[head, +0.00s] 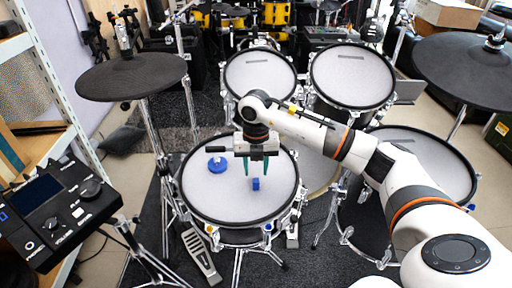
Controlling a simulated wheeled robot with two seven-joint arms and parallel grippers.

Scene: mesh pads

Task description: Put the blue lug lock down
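My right gripper (257,177) hangs over the near mesh pad (205,195), pointing down. Its two green fingers stand apart, with clear space between them. A small blue block, which looks like the blue lug lock (255,184), is on the pad just below and between the fingertips, apparently touching neither. A round blue piece (217,165) with a small knob lies on the same pad, left of the gripper. My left gripper is not in view.
Two more mesh pads (259,75) (353,77) stand behind, and another is at the right. A black cymbal pad (131,77) is at the upper left, a drum module (60,212) at the lower left. The near pad's front is clear.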

